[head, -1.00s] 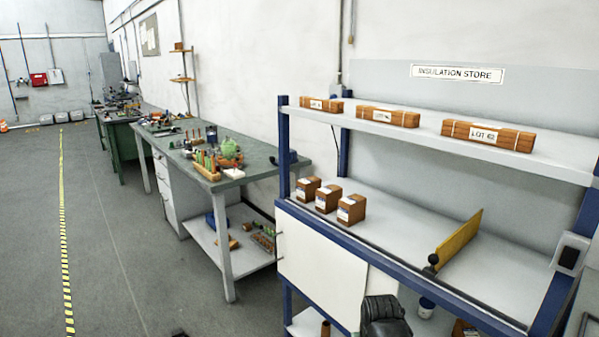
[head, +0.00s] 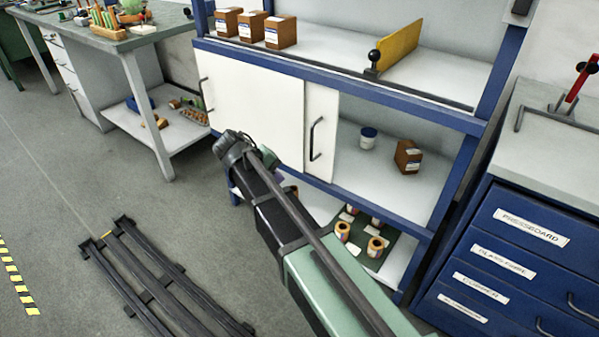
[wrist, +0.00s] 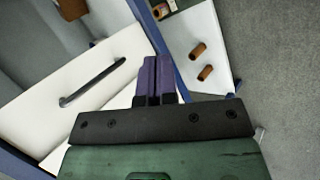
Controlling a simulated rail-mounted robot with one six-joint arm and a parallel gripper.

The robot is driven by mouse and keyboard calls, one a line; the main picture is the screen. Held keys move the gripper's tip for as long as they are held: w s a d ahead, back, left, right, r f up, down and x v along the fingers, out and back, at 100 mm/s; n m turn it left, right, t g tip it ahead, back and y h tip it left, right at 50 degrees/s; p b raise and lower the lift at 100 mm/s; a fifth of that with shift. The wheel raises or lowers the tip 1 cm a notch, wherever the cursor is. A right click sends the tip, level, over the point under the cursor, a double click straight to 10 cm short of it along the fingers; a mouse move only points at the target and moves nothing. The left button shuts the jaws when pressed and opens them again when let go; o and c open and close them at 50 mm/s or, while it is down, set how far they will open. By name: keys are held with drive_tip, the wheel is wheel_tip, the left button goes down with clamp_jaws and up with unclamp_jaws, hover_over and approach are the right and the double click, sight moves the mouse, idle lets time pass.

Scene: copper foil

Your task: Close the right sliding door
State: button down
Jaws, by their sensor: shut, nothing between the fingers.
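The right sliding door (head: 321,125) is a white panel on the blue-framed cabinet. Only a narrow strip with its dark vertical handle (head: 316,138) shows beside the left door (head: 255,105), and the compartment to its right is open. In the wrist view, a white door panel (wrist: 60,105) carries a dark bar handle (wrist: 92,82). My gripper's purple fingers (wrist: 157,78) are together and empty, right of that handle and near the blue lower rail. In the head view, my gripper (head: 268,160) is mostly hidden by my arm, low in front of the doors. I cannot tell whether it touches anything.
A white jar (head: 368,138) and a brown box (head: 408,157) stand in the open compartment. Several orange-brown containers (head: 375,246) are on the bottom shelf. A wooden-looking yellow board (head: 400,50) stands above.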

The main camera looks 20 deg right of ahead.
drive_tip(key=w+a+f+t+h+b, duration=0.1)
drive_tip(key=w+a+h+b, duration=0.15)
drive_tip(key=w, duration=0.35)
drive_tip(key=w+a+f+h+b, duration=0.1)
drive_tip(key=w+h+b, duration=0.1)
drive_tip(key=w+h, duration=0.3)
wheel_tip(320, 180, up, 8)
drive_tip(key=w+m+h+p, duration=0.1)
drive_tip(key=m+h, duration=0.1)
drive_tip(key=h, duration=0.1)
drive_tip(key=s+d, duration=0.1)
drive_tip(key=d, duration=1.2)
drive_tip(key=shift+s+d+f+g, duration=0.2)
drive_tip(key=shift+s+f+g, duration=0.05)
drive_tip(key=shift+g, duration=0.15)
drive_tip(key=shift+y, duration=0.25)
